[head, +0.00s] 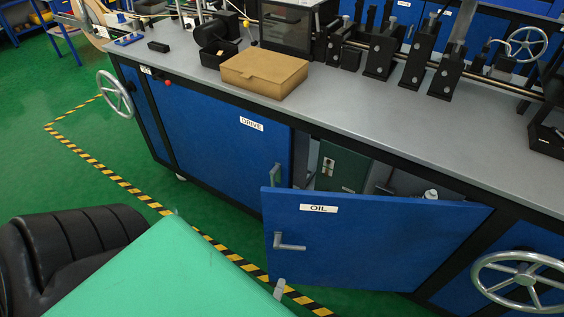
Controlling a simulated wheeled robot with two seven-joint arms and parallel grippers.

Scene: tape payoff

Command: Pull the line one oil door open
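The blue oil door (372,240), labelled OIL, stands partly open. It swings out from the long cabinet, with its free edge at the left and its right side at the cabinet. Its grey lever handle (290,244) is near the free edge. Behind it the opening shows a dark green box (341,166) and a small bottle. My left gripper (228,250) is at the bottom, left of the door, with its large green housing in front of the camera. My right gripper is not in view.
The long bench (400,120) carries a brown box (264,72) and black roller stands. The closed DRIVE door (215,125) is left of the opening. Handwheels stick out at the left (115,94) and right (522,280). The green floor left of the striped tape (110,175) is clear.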

